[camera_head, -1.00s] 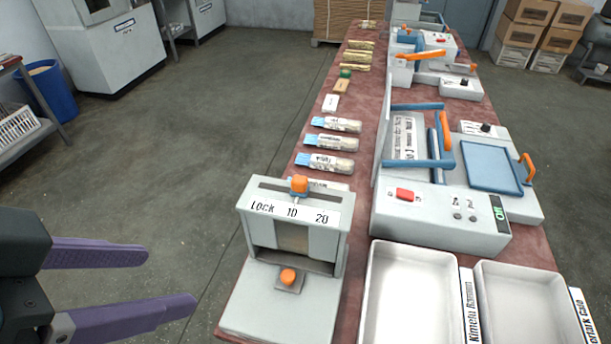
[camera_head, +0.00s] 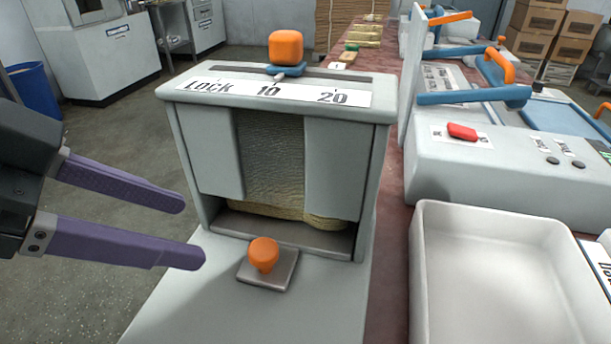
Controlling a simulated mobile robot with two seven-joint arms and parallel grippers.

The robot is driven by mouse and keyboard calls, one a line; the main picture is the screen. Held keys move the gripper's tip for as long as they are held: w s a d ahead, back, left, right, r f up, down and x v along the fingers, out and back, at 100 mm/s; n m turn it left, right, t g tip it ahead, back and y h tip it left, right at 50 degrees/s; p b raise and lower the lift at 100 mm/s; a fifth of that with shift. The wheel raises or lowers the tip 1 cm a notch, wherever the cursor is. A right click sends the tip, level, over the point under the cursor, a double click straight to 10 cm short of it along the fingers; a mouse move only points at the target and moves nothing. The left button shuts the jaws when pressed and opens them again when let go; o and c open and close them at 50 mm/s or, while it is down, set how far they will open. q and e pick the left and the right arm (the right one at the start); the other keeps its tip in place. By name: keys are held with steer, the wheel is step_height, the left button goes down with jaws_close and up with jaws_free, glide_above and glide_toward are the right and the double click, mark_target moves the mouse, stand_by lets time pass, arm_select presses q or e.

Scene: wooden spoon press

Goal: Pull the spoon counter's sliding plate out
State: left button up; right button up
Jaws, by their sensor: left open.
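The spoon counter (camera_head: 190,150) is a grey box on a pale base, with a window showing stacked wooden spoons (camera_head: 275,160). Its top scale reads LOCK, 10 and 20. An orange slider knob (camera_head: 285,47) stands near 10. At the bottom front, the grey metal sliding plate (camera_head: 270,280) sticks out a little and carries an orange knob (camera_head: 264,254). My left gripper (camera_head: 194,232) has purple fingers, is open and empty, and is left of the plate's knob, apart from it. My right gripper is not in view.
A white empty tray (camera_head: 418,290) stands right of the counter. Behind it is a grey machine (camera_head: 470,185) with a red button and blue and orange handles. Open floor (camera_head: 110,140) lies to the left. Green and tan items lie farther back on the table.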

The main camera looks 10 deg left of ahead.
mark_target(262, 247)
arm_select(q)
steer(key=b+x, duration=0.2)
steer(key=x, duration=0.7)
steer(key=shift+d+f, duration=0.2)
jaws_close()
stand_by(1.2)
